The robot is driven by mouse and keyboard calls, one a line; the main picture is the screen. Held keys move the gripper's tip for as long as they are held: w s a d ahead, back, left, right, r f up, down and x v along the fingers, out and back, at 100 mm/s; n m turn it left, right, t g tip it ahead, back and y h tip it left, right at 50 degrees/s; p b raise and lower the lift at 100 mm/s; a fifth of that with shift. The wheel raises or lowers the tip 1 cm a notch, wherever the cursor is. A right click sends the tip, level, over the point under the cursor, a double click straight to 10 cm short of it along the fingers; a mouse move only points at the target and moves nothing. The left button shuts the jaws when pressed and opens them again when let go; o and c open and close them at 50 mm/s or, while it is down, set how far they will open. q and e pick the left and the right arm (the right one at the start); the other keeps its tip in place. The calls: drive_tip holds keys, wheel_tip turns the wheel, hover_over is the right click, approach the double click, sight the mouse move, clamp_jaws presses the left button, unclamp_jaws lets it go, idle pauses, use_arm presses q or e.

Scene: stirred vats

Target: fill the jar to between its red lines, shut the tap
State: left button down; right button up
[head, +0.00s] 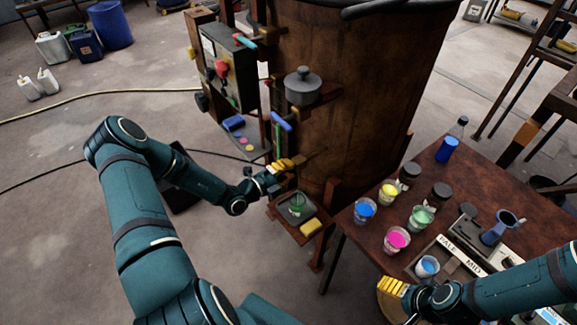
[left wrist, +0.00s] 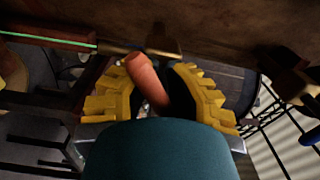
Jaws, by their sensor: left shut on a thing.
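The jar (head: 297,204) stands upright on a small dark shelf (head: 283,221) at the foot of the vat, with green in it. Its red lines and exact level are too small to read. My left gripper (head: 281,166) is just above and left of the jar, at the vat's tap. In the left wrist view its yellow fingers are shut around the salmon-coloured tap handle (left wrist: 147,80). The brass spout (left wrist: 122,47) runs behind it. Whether liquid flows is hidden. My right gripper (head: 391,287) is low at the table's front edge; its finger gap is unclear.
The rusty vat (head: 345,90) fills the middle, with a control box (head: 230,70) and blue lever (head: 281,121). A yellow sponge (head: 311,227) lies beside the jar.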

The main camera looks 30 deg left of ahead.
idle(0.4)
use_arm(q)
drive_tip(key=c, duration=1)
unclamp_jaws()
drive_tip(key=v, duration=1.2)
